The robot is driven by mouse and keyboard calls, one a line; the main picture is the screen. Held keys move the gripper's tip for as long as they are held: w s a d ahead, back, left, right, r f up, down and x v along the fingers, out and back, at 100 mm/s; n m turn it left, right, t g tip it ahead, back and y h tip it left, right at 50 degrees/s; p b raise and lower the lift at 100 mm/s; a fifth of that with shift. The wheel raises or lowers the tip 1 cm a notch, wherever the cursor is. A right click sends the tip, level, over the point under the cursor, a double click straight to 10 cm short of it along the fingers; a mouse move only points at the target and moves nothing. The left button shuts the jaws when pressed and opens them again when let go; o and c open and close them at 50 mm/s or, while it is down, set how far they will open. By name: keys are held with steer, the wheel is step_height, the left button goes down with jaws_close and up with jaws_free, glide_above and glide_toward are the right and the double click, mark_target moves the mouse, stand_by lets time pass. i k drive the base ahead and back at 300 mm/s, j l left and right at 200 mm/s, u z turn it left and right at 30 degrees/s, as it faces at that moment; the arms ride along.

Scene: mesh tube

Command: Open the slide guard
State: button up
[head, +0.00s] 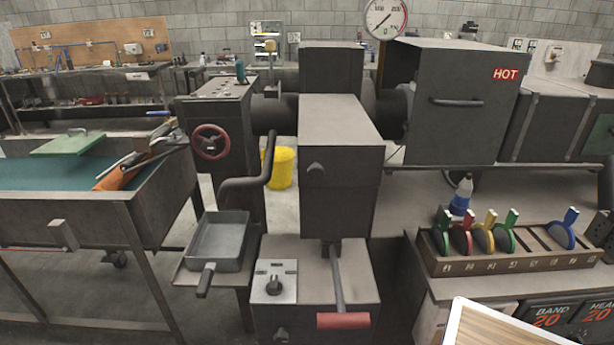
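A grey machine stands in the middle of the head view. Its central box-shaped housing (340,205) has a small dark knob (316,168) on its front and looks closed. To its right is a large dark box (445,130) with a horizontal bar handle (457,101) and a red HOT label (505,74); its front also looks closed. No part is labelled as the slide guard, so I cannot tell for certain which one it is. My gripper is not in view.
A red-gripped lever (343,320) and a bent dark pipe (262,172) stick out from the machine. A grey pan (217,240) stands at left, beside a water-filled tank (100,179). A rack of coloured discs (510,262) stands at right.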

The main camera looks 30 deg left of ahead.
mark_target(339, 145)
steer(key=u, duration=1.5)
steer(key=k+j+u, duration=0.2)
steer(key=l, duration=0.1)
